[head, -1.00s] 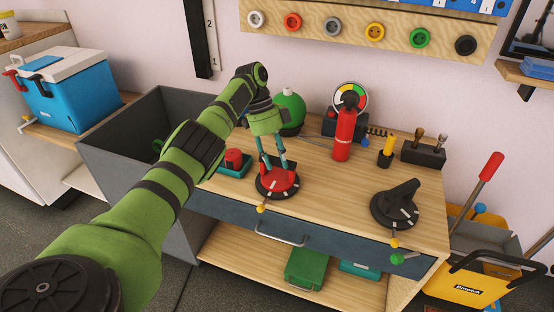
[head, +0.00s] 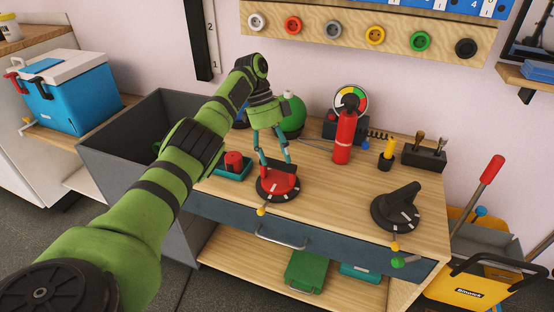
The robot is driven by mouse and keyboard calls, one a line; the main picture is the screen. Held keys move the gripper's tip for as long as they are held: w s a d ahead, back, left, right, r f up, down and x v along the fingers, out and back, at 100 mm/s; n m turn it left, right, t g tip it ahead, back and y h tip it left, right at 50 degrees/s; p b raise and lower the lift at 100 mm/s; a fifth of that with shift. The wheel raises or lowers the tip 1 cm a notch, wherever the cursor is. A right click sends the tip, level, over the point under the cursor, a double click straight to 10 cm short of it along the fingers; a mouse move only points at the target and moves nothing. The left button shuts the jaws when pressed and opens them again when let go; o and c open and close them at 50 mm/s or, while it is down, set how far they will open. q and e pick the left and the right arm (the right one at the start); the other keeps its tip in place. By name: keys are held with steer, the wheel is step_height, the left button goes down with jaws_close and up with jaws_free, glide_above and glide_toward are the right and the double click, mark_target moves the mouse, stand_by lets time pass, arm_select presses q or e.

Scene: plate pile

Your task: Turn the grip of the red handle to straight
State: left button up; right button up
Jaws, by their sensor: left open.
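The red handle (head: 279,181) is a red grip on a round black dial base with white marks, on the wooden bench top. A small yellow-tipped pointer (head: 261,211) sticks out at the front of its base. My left gripper (head: 275,162) is open, its teal fingers pointing down at the red grip from above. The fingertips are at or just above the top of the grip; I cannot tell whether they touch it. The grip's exact angle is partly hidden by the fingers. My right gripper is not in view.
A black handle (head: 398,205) on a similar dial stands to the right. A red extinguisher-like bottle (head: 343,138), a green round flask (head: 293,116) and a teal tray (head: 232,170) with a red piece stand close by. A grey bin (head: 130,150) is left of the bench.

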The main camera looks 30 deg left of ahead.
arm_select(q)
step_height(320, 180, up, 7)
stand_by(0.3)
stand_by(0.5)
